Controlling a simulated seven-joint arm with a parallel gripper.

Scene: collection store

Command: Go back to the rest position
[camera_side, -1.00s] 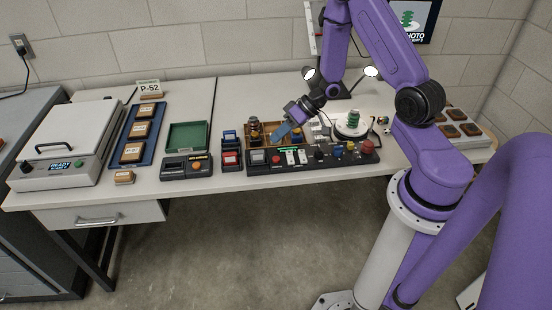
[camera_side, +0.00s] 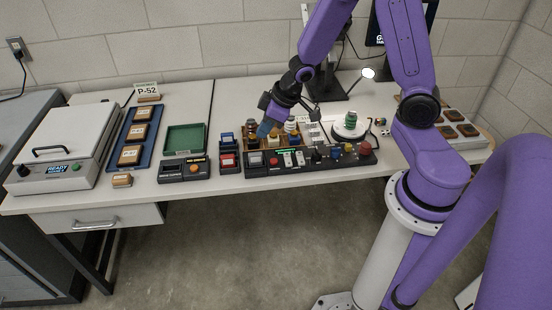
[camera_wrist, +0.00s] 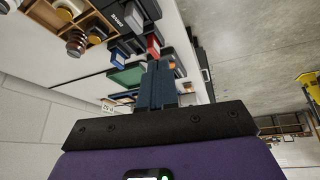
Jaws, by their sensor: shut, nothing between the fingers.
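My gripper (camera_side: 264,131) is in the side view above the wooden compartment box (camera_side: 249,143), its blue fingers pointing down and to the left. In the wrist view the blue fingers of my gripper (camera_wrist: 161,82) lie together, with nothing between them. The wooden box also shows at the upper left of the wrist view (camera_wrist: 101,33), with bottles in it. My arm partly hides the box and its bottles in the side view.
A control panel (camera_side: 312,161) with coloured buttons lies along the table's front. A turntable (camera_side: 350,133) carries a green object (camera_side: 351,118). A green tray (camera_side: 185,139), blue tray (camera_side: 124,155) and lidded device (camera_side: 67,146) stand left. A lamp (camera_side: 368,73) stands behind.

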